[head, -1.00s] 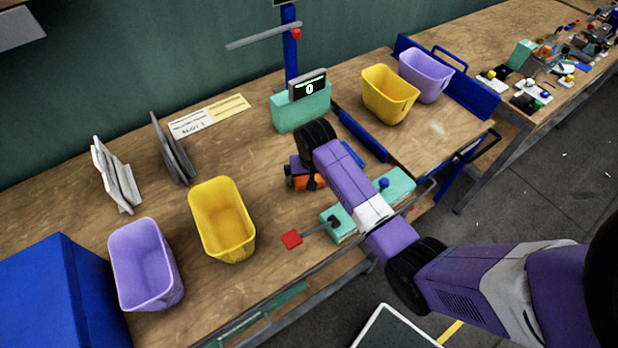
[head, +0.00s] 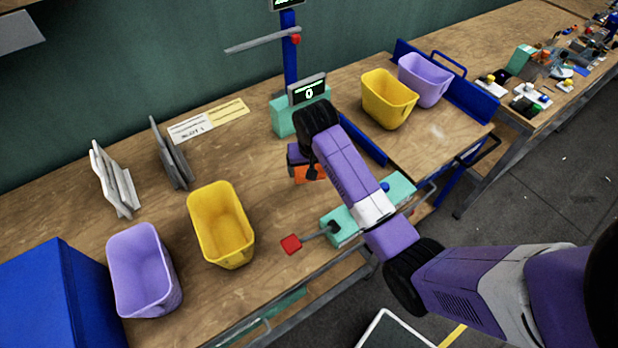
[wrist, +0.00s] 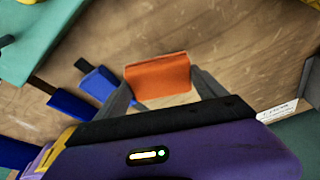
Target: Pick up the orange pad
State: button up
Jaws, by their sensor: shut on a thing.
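The orange pad (wrist: 158,76) sits between the two grey fingers of my gripper (wrist: 163,85) in the wrist view, with a finger against each end. The gripper is shut on it. Bare wood shows behind the pad. In the head view the orange pad (head: 309,173) shows as a small patch beside my dark wrist joint. There my arm hides most of the gripper, and I cannot tell how high the pad is above the bench.
A teal press base (head: 345,226) with a red-ended lever (head: 291,244) stands close by at the bench's front. A teal display unit (head: 283,117) and blue post (head: 289,50) stand behind. Yellow (head: 236,258) and lilac (head: 130,310) bins stand left. Bare wood lies between.

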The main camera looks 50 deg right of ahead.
aim_at(305, 170)
notch_tip(305, 170, up, 14)
jog(key=p, duration=0.1)
jog(key=shift+f, duration=0.1)
jog(key=o, duration=0.7)
jog(key=c, duration=0.5)
jog(key=shift+o, duration=0.2)
jog(key=shift+a, duration=0.1)
jog(key=shift+w+a+r, duration=0.2)
jog(key=shift+w+a, duration=0.05)
jog(key=shift+d, duration=0.15)
